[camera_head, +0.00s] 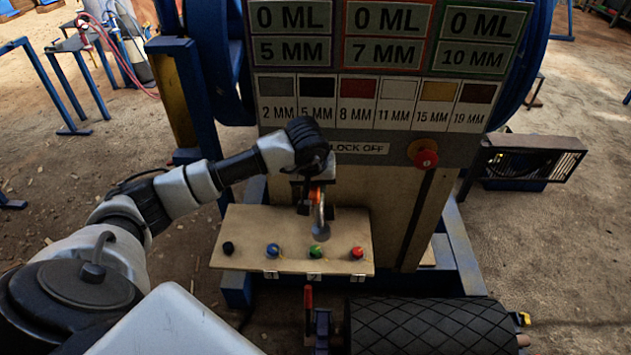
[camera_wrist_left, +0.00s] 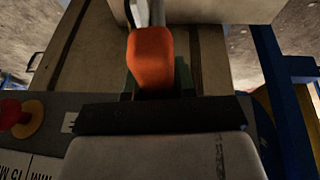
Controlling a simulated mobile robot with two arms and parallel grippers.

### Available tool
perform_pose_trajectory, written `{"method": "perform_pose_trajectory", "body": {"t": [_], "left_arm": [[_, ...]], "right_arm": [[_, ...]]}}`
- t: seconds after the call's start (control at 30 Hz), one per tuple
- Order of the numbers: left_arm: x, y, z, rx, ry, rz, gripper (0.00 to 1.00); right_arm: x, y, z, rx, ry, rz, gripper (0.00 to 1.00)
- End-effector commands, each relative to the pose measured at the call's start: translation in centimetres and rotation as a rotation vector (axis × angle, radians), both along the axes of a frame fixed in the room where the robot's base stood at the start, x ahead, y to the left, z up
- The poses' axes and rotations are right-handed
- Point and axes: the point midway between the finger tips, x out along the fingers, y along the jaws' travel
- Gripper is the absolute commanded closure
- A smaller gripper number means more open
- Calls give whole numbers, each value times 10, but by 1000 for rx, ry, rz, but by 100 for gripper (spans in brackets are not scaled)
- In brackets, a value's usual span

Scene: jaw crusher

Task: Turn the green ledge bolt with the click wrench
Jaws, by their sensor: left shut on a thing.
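My left gripper (camera_head: 311,196) is shut on the orange handle of the click wrench (camera_head: 321,228), above the wooden ledge (camera_head: 245,255). The wrench points down, and its grey round head is just above and slightly right of the green bolt (camera_head: 316,251). I cannot tell whether the head touches the bolt. In the left wrist view the orange wrench handle (camera_wrist_left: 151,60) stands out from the gripper, with part of its grey shaft at the top edge; the bolts are not visible there. My right gripper is not in view.
On the ledge are a black bolt (camera_head: 228,248), a blue bolt (camera_head: 272,250) and a red bolt (camera_head: 357,252). Behind stands a sign panel (camera_head: 380,60) with a red knob (camera_head: 426,157). A black textured roller (camera_head: 430,325) lies in front of the ledge at right.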

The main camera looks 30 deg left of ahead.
Motion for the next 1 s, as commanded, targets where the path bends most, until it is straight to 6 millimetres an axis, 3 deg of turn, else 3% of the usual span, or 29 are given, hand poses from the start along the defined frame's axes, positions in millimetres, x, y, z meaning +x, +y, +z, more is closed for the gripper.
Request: {"method": "perform_pose_trajectory", "body": {"t": [0.1,0.17,0.4,1.0], "left_arm": [[2,0,8,88,46,-1,100],[0,0,-11,80,46,0,100],[0,1,-33,78,44,1,100],[0,1,-47,78,43,1,100]], "right_arm": [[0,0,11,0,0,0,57],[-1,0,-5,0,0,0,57],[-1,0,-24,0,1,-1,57],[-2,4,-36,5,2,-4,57]]}}
